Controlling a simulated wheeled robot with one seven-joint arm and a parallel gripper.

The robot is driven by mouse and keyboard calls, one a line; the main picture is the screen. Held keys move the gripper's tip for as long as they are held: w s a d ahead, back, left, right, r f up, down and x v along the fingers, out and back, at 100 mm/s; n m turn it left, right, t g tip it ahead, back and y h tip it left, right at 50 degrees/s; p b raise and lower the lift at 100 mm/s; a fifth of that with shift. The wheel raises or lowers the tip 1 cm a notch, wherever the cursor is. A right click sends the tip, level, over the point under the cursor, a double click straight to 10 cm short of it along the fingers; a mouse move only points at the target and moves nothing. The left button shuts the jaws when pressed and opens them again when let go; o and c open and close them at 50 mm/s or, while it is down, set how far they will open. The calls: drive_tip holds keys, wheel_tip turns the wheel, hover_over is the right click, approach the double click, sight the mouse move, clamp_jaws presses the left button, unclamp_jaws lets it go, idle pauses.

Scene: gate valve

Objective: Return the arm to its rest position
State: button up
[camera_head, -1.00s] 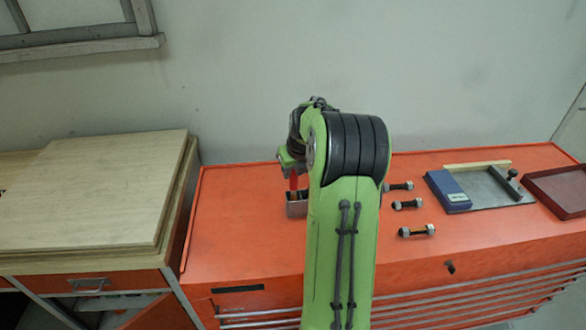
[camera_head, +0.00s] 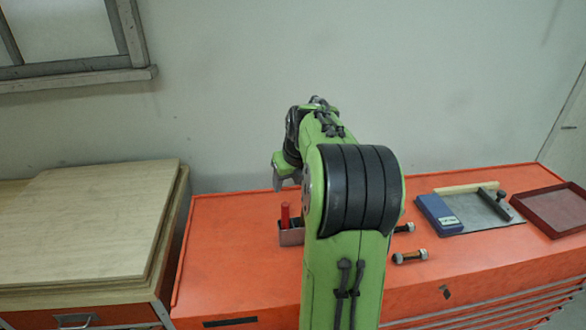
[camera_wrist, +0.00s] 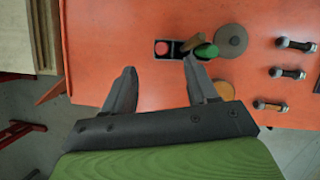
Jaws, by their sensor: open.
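My green arm rises in front of the orange cabinet in the head view, with the wrist folded to the left of the elbow. My gripper (camera_wrist: 160,88) shows in the wrist view with its two grey fingers spread apart and nothing between them. In the head view my gripper (camera_head: 284,183) is partly visible, above the small metal holder. The small holder (camera_head: 291,237) stands on the cabinet top with a red-handled tool (camera_head: 285,215) upright in it. In the wrist view the holder (camera_wrist: 163,57) lies beyond the fingertips, with red and green handle ends showing.
The orange cabinet top (camera_head: 230,245) carries several bolts, including one bolt (camera_head: 409,257) right of my arm. Wooden boards (camera_head: 90,220) are stacked at left. A round disc (camera_wrist: 231,41) lies near the holder.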

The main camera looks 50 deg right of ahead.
drive_tip(key=v, duration=0.6)
drive_tip(key=shift+p, duration=0.3)
drive_tip(key=s+a+r+n, duration=0.1)
drive_tip(key=s+a+n, duration=0.2)
drive_tip(key=a+n, duration=1.65)
drive_tip(key=s+a+f+n+y, duration=0.1)
drive_tip(key=s+a+f+n, duration=0.2)
drive_tip(key=n, duration=0.7)
drive_tip(key=s+a+f+n+t+y+b, duration=0.1)
drive_tip(key=s+a+f+n, duration=0.2)
drive_tip(key=s+a+n, duration=0.5)
drive_tip(key=s+n, duration=0.1)
drive_tip(key=n, duration=0.2)
drive_tip(key=shift+s, duration=0.25)
